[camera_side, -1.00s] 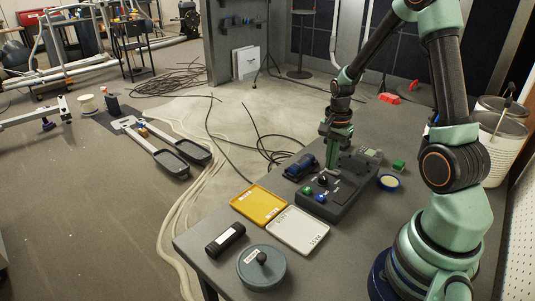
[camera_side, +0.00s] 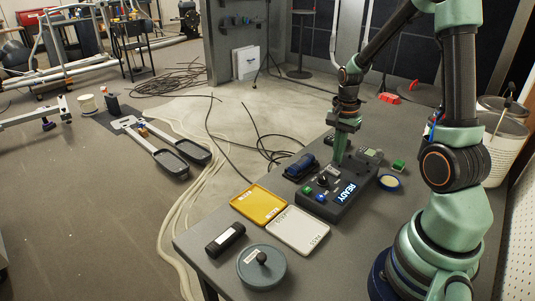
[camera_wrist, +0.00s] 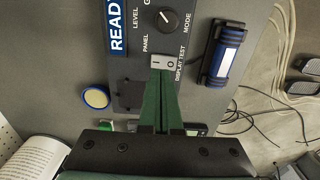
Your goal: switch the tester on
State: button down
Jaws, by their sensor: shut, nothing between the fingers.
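The tester (camera_side: 333,196) is a dark box on the bench with a lit blue display reading "READY" (camera_side: 346,192). In the wrist view the display (camera_wrist: 118,27) is cut off at the top edge. A grey rocker switch (camera_wrist: 163,62) marked I and O sits on the tester's panel, beside the black knob (camera_wrist: 167,19). My gripper (camera_side: 338,160) is shut and empty over the far part of the tester. In the wrist view its green fingertips (camera_wrist: 161,72) are together right at the rocker switch; I cannot tell whether they touch it.
A blue and black device (camera_side: 301,166) lies left of the tester. A yellow tray (camera_side: 259,205) and a white tray (camera_side: 298,231) lie in front. A round tape roll (camera_side: 388,182) and a green block (camera_side: 398,165) lie to the right. A grey round lidded item (camera_side: 262,267) stands near the front.

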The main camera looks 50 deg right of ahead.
aim_at(335, 171)
notch_tip(335, 171, up, 11)
dwell(0.3)
jog(key=shift+f, duration=0.1)
jog(key=a+r+n+t, duration=0.2)
jog(key=a+r+n, duration=0.1)
jog(key=a+n, duration=0.6)
jog(key=s+a+r+n+t, duration=0.1)
jog(key=a+r+n+t, duration=0.2)
jog(key=a+n, duration=0.6)
jog(key=shift+s+a+t, duration=0.2)
jog(key=shift+a+t, duration=0.1)
jog(key=shift+a, duration=0.4)
